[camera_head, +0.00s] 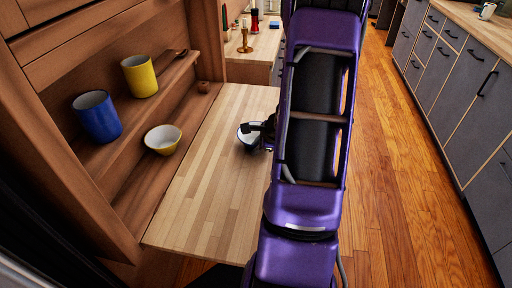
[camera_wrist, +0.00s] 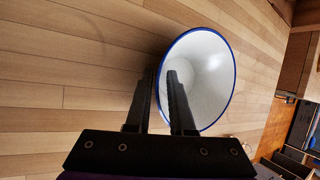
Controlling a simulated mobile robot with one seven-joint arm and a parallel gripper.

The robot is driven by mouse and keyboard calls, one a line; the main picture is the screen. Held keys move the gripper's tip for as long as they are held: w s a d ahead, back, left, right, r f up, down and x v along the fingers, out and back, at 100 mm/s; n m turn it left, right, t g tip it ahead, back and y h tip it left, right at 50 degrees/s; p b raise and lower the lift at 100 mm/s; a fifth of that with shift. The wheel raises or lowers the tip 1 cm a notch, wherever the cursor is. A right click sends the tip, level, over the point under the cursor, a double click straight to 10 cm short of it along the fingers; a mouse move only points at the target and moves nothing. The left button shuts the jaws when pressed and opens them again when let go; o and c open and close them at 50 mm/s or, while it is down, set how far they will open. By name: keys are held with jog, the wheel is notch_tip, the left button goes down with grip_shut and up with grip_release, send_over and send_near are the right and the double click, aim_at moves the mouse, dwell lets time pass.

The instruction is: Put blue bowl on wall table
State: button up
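The bowl is white inside with a blue rim in the camera_wrist view (camera_wrist: 205,75), and it also shows in the camera_head view (camera_head: 246,139), partly hidden by my gripper. It is at the right side of the wooden wall table (camera_head: 205,180), over its top. I cannot tell whether it touches the surface. My gripper (camera_wrist: 160,80) straddles the near rim, one finger inside the bowl and one outside. The fingers are close together with a small gap. I cannot tell whether they press on the wall. The gripper in the camera_head view (camera_head: 265,128) is mostly hidden by my arm.
Wooden shelves left of the table hold a blue cup (camera_head: 98,118), a yellow cup (camera_head: 140,77) and a yellow bowl (camera_head: 163,140). A candle holder (camera_head: 245,38) stands on the counter behind. Grey cabinets (camera_head: 450,75) line the right. The table's near part is bare.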

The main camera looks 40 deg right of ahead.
jog(key=shift+r, duration=0.3)
jog(key=p+v, duration=0.4)
jog(key=v, duration=0.7)
jog(key=shift+s+r, duration=0.2)
jog(key=shift+s, duration=0.1)
